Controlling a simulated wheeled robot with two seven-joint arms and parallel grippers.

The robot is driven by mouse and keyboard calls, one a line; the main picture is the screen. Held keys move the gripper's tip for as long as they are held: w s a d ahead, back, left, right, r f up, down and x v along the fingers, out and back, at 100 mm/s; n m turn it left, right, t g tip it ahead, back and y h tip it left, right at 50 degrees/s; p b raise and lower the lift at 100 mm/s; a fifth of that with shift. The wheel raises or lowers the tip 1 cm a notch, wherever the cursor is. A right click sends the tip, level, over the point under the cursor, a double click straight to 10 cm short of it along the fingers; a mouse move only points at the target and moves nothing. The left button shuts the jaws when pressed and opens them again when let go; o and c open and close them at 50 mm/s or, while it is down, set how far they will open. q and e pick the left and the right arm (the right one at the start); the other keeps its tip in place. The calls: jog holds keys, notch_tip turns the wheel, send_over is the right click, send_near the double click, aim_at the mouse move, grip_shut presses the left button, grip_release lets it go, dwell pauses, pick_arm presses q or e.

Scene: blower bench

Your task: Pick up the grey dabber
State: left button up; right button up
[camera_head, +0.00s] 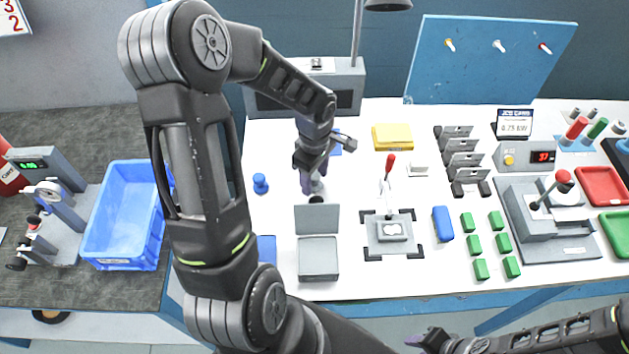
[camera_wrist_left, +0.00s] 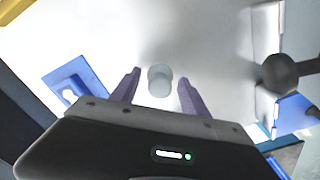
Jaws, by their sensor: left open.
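The grey dabber (camera_wrist_left: 160,80) shows in the left wrist view as a small upright round-topped piece on the white bench top. My left gripper (camera_wrist_left: 158,85) is open, with its two purple fingers on either side of the dabber and a gap at each side. In the head view my left gripper (camera_head: 312,184) points down at the bench behind the grey lidded box. The dabber is mostly hidden there by the fingers. My right gripper (camera_head: 425,340) is low at the bottom right edge, away from the bench items; its jaws are unclear.
A grey box (camera_head: 318,258) with a raised lid and black knob (camera_wrist_left: 280,72) stands close by the left gripper. A blue dabber-like piece (camera_head: 260,183) is to its left. A red-handled fixture (camera_head: 390,228) and yellow block (camera_head: 392,137) are to the right.

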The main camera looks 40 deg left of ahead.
pick_arm(q)
grip_shut()
dwell(0.7)
